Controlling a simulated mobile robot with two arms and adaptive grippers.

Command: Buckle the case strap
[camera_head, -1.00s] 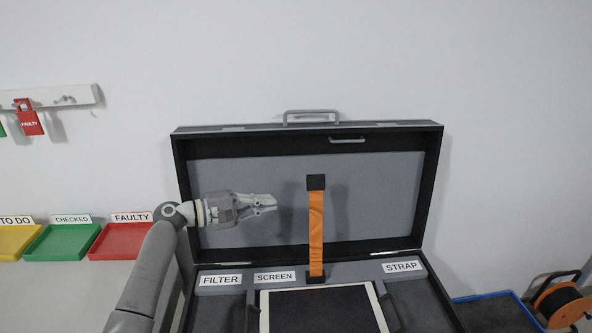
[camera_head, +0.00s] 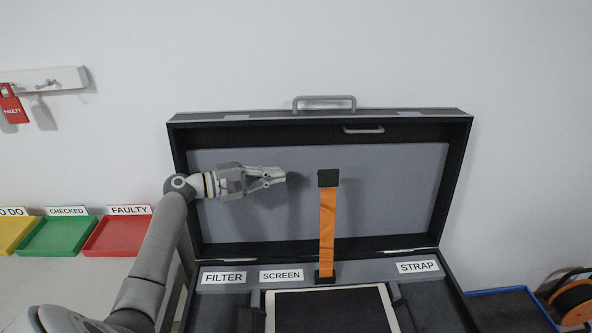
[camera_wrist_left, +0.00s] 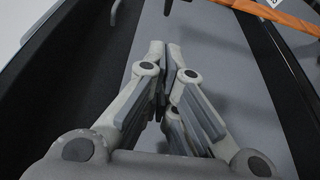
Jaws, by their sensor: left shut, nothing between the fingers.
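The orange strap (camera_head: 327,222) hangs upright in front of the grey lid lining of the open black case (camera_head: 457,180). It has a black end piece (camera_head: 328,178) at its top and a black piece (camera_head: 325,277) at its bottom. My left gripper (camera_head: 282,176) is shut and empty, pointing right, a short gap left of the strap's top end. In the left wrist view the left gripper's fingers (camera_wrist_left: 172,62) are together, and part of the orange strap (camera_wrist_left: 275,14) crosses the upper right. My right gripper is not in view.
Yellow, green (camera_head: 58,236) and red (camera_head: 118,236) trays stand at left. A blue-edged tray (camera_head: 510,305) and an orange reel (camera_head: 572,297) are at right.

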